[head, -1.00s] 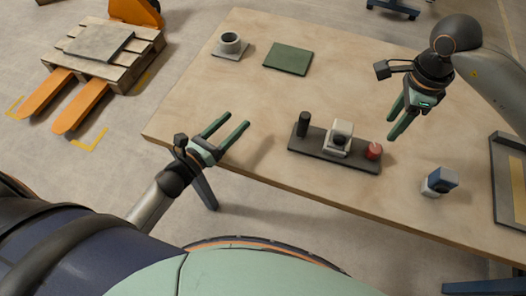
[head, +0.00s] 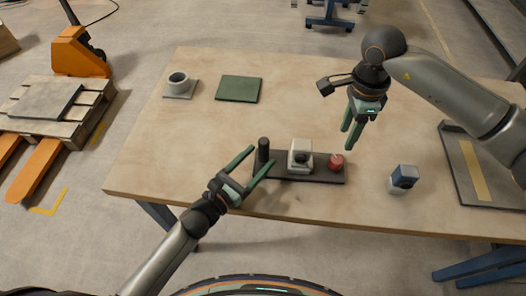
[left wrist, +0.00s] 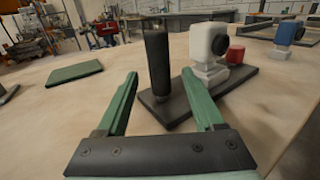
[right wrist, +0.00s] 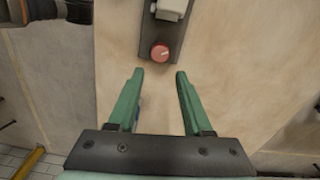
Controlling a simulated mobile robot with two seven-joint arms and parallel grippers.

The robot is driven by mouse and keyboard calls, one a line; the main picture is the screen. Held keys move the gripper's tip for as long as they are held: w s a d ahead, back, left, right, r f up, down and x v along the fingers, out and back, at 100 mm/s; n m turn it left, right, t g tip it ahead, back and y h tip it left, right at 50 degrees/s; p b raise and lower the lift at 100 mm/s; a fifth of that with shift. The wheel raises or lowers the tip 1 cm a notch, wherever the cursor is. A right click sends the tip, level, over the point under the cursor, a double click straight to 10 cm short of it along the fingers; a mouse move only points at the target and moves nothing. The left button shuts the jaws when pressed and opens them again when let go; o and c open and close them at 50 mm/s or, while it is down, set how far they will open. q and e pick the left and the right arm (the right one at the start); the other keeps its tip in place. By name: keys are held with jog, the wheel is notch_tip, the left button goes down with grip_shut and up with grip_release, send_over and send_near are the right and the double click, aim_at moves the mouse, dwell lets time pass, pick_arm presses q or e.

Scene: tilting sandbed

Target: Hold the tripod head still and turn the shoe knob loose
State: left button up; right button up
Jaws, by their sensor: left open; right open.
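The tripod head is a dark base plate (head: 318,178) on the table with a black upright post (head: 264,146), a white block (head: 300,152) and a red knob (head: 337,161). My left gripper (head: 262,155) is open, its fingertips close to the post; in the left wrist view the post (left wrist: 158,60) stands between the fingers, and contact cannot be told. My right gripper (head: 349,139) is open and empty above the table, near the red knob. In the right wrist view the red knob (right wrist: 160,52) lies just beyond the two fingertips.
A blue and white block (head: 403,179) stands right of the plate. A grey tray (head: 455,165) lies at the table's right. A green mat (head: 239,89) and a grey cup (head: 178,80) on a small plate are at the back left. The table (head: 220,125) is clear between.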

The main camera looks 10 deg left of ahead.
aim_at(260, 156)
pick_arm(q)
jog(key=shift+x, duration=1.55)
grip_shut()
